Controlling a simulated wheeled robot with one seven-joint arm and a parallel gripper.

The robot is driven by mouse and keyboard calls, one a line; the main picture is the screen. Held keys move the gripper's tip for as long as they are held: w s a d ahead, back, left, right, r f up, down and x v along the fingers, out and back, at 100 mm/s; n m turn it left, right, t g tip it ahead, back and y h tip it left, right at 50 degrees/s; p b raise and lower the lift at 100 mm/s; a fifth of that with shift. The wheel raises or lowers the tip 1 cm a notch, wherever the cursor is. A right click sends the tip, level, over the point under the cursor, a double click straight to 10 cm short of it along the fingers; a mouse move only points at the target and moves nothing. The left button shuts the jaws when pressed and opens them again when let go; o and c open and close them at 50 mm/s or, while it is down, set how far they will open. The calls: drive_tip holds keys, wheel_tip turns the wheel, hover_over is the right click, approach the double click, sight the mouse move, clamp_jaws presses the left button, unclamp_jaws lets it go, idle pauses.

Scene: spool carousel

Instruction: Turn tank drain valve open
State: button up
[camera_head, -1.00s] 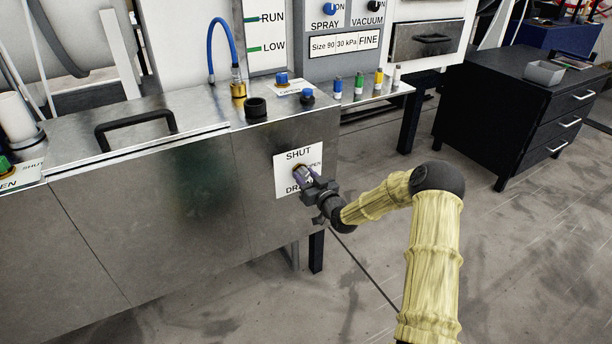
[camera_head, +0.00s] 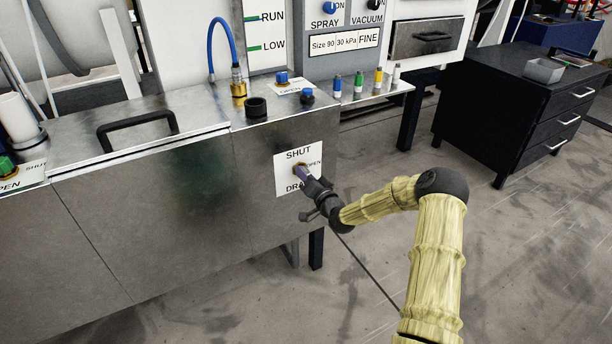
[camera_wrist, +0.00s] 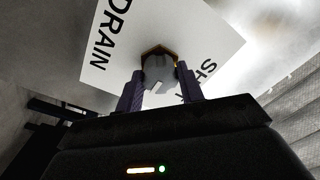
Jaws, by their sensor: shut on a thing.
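The drain valve sits on the front face of the metal tank (camera_head: 150,215), in front of a white label (camera_head: 285,180) reading SHUT, OPEN and DRAIN. In the wrist view, the valve (camera_wrist: 158,66) shows as a grey knob with a brass-coloured collar. My gripper (camera_head: 303,173) reaches it from the right. In the wrist view, its two purple fingers (camera_wrist: 160,90) stand on either side of the knob and are shut on it. In the head view the fingers hide most of the valve, so its pointing direction is hard to tell.
A black handle (camera_head: 137,128) and a blue hose (camera_head: 222,50) are on the tank top. Several coloured small bottles (camera_head: 358,82) stand on a side shelf. A black drawer cabinet (camera_head: 510,110) stands at the right. The floor before the tank is clear.

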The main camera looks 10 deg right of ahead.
idle(0.4)
drive_tip(key=o, duration=1)
drive_tip(key=shift+w, duration=0.1)
drive_tip(key=p+v, duration=0.2)
drive_tip(key=v, duration=1.5)
drive_tip(key=shift+s+f+p, duration=0.2)
drive_tip(key=shift+p, duration=0.1)
